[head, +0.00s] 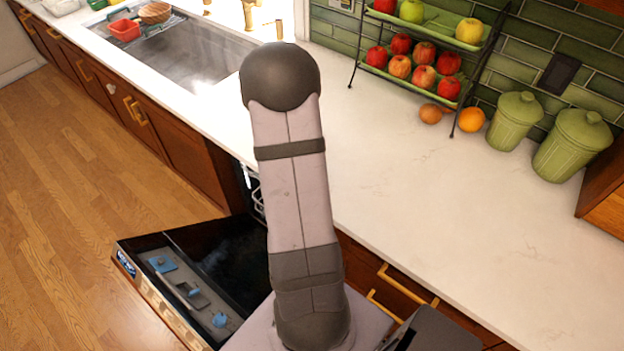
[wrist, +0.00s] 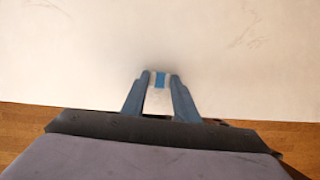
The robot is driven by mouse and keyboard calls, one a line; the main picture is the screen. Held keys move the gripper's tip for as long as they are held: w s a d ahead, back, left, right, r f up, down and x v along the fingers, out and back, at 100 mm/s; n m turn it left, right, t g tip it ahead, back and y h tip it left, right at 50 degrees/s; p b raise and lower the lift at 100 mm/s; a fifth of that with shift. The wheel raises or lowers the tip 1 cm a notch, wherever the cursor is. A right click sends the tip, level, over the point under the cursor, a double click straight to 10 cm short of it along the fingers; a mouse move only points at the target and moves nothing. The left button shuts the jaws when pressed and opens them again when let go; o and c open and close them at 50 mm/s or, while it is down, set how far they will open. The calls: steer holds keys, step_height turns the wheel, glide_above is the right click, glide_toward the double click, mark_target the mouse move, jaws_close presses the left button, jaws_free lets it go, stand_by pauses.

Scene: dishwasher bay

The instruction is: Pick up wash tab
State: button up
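In the wrist view, a small white wash tab with a blue patch (wrist: 160,80) sits between the tips of my gripper (wrist: 160,84). The two blue fingers are close together, one on each side of the tab, and appear shut on it. The pale countertop lies behind the tab; I cannot tell whether the tab touches it. In the head view my arm hides the gripper and the tab. The open dishwasher door (head: 215,265) has a dispenser panel (head: 188,292) with blue parts and an open recess.
The long white countertop (head: 420,215) is mostly clear. A two-tier fruit rack (head: 425,88) and two green canisters (head: 571,146) stand along the back wall. The sink (head: 185,55) is at the upper left. Wooden floor (head: 60,220) is free at the left.

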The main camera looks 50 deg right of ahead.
stand_by(0.3)
step_height(320, 180, up, 10)
steer(key=shift+p, duration=0.5)
stand_by(1.0)
